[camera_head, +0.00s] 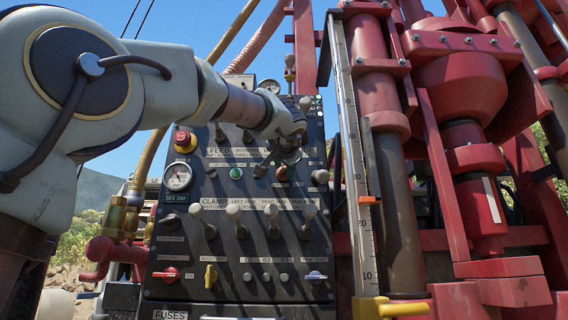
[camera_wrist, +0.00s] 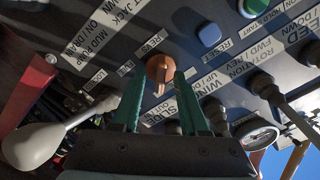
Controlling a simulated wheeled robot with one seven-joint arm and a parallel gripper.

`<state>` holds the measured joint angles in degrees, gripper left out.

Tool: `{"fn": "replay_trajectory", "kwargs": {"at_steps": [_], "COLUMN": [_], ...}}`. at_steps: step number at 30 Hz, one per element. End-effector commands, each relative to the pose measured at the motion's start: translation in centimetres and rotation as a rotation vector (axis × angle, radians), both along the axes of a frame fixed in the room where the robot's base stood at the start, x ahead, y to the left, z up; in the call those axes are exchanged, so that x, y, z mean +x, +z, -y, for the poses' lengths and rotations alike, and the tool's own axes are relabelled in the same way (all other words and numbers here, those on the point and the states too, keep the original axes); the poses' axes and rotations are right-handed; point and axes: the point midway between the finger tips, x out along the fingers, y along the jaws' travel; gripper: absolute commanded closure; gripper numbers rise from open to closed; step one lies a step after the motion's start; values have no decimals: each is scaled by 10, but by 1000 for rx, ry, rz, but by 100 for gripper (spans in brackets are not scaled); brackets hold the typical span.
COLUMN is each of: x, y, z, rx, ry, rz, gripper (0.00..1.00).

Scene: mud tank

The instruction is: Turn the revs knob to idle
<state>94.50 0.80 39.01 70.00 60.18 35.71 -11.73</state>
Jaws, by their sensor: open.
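The revs knob (camera_wrist: 160,68) is a round orange knob with a raised pointer bar, below the REVS label (camera_wrist: 151,43) in the wrist view. Its bar points toward the bottom of that picture, toward my gripper. In the head view the knob (camera_head: 282,173) shows just below my gripper (camera_head: 272,163), at the panel's upper middle. In the wrist view my gripper (camera_wrist: 159,76) is open, its two teal fingers on either side of the knob with gaps. I cannot tell how far the tips are from the panel face.
The dark control panel (camera_head: 240,262) carries several levers close by. A blue button (camera_wrist: 209,35), a pale lever knob (camera_wrist: 33,146) and a gauge (camera_wrist: 257,135) surround the knob. The red drilling rig (camera_head: 460,90) stands right of the panel.

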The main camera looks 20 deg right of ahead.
Motion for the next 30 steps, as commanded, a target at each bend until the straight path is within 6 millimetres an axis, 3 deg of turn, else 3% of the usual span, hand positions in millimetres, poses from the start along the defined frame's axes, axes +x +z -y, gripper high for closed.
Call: {"fn": "replay_trajectory", "kwargs": {"at_steps": [10,21,30], "x": [3,3,3], "y": [-1,-1,-1], "z": [1,1,1], "rx": [-1,0,0], "ry": [0,0,1], "rz": [0,0,-1], "gripper": [57,99,100]}}
